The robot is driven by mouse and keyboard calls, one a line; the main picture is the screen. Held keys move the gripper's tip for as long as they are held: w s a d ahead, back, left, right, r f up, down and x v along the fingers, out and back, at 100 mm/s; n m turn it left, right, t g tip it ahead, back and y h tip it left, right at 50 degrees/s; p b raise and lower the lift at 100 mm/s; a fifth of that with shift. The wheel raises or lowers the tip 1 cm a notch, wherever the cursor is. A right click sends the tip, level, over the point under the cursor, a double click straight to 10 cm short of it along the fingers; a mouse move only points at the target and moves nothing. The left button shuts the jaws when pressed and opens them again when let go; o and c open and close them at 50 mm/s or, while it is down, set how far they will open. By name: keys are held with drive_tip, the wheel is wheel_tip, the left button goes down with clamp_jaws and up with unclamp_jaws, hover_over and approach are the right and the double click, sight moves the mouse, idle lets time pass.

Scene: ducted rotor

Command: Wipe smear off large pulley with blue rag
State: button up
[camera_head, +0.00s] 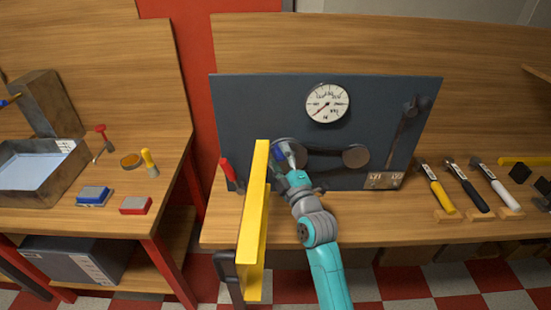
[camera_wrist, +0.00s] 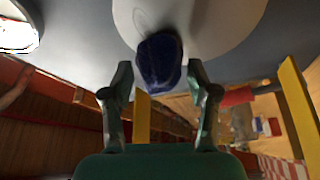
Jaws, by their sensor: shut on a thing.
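My gripper (camera_head: 287,155) is in front of the dark upright panel, at the large pulley (camera_head: 280,143) on the left of the belt pair. It is shut on the blue rag (camera_wrist: 160,60), a dark blue bundle that sticks out past the fingertips (camera_wrist: 160,75). In the wrist view the rag lies over the lower part of the pulley's pale grey face (camera_wrist: 220,22); I cannot tell if it touches. In the head view the gripper and rag hide much of the pulley.
A yellow upright bar (camera_head: 254,205) stands close on the left of my arm. The panel (camera_head: 255,100) carries a round gauge (camera_head: 327,103) and a smaller pulley (camera_head: 356,156). A red-handled tool (camera_head: 228,170) is left of the bar. Hammers (camera_head: 440,193) lie at right.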

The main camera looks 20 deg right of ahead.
drive_tip(key=shift+s+d, duration=0.3)
drive_tip(key=shift+d, duration=0.65)
drive_tip(key=shift+s+d, duration=0.3)
drive_tip(key=shift+d, duration=0.6)
drive_tip(key=shift+s+d, duration=0.3)
drive_tip(key=shift+d, duration=0.65)
drive_tip(key=shift+w+a, duration=0.4)
drive_tip(key=shift+a, duration=0.8)
drive_tip(key=shift+w+a, duration=0.4)
drive_tip(key=shift+a, duration=0.8)
drive_tip(key=shift+w+a, duration=0.4)
drive_tip(key=shift+a, duration=0.8)
drive_tip(key=shift+s+a, duration=0.3)
drive_tip(key=shift+s, duration=0.65)
drive_tip(key=shift+s+a, duration=0.3)
drive_tip(key=shift+s, duration=0.7)
drive_tip(key=shift+s+a, duration=0.3)
drive_tip(key=shift+s, duration=0.65)
drive_tip(key=s, duration=0.1)
drive_tip(key=s+a, duration=0.1)
drive_tip(key=shift+s, duration=0.4)
